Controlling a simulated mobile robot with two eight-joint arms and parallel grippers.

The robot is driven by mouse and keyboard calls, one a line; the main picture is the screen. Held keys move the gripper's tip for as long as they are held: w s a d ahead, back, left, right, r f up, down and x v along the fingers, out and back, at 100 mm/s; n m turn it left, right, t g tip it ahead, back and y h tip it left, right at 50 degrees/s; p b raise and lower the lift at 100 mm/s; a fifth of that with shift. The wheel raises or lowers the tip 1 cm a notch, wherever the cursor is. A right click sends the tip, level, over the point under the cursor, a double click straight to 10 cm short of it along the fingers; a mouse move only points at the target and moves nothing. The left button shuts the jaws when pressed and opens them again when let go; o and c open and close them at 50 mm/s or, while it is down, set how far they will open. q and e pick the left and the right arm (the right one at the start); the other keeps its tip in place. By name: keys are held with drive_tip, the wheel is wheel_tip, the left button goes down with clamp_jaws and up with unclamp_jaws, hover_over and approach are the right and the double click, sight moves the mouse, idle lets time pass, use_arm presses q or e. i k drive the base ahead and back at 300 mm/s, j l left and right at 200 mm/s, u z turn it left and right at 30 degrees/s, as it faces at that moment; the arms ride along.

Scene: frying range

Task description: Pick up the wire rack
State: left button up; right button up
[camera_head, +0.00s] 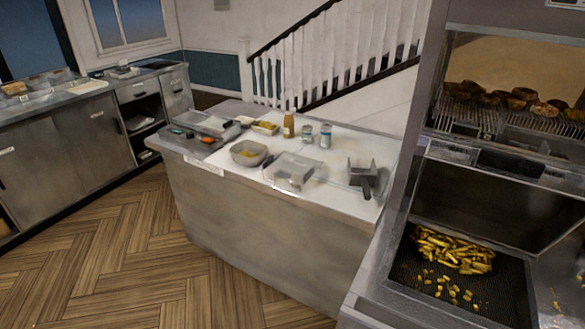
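Wire racks (454,118) show in the lit cabinet at the upper right, with several browned round pieces lying along their back. On the white counter (335,203) sits a pale, see-through rectangular thing (292,170), perhaps a wire basket or rack; its make-up is too blurred to tell. To its right stands a small grey metal holder (360,172) with a dark handle. I cannot tell which of these is the task's wire rack. Neither of my grippers is in view.
A grey bowl (248,153), bottles, jars and a cutting board crowd the counter's back and left. A fry bin (415,290) with golden fries stands at the lower right. Steel cabinets (90,140) line the left wall. The wooden floor (140,270) in front is clear.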

sight(266, 163)
drive_tip(key=i+j, duration=0.8)
drive_tip(key=j, duration=0.2)
drive_tip(key=i+j, duration=0.85)
drive_tip(key=j, duration=0.15)
drive_tip(key=k+u, duration=0.05)
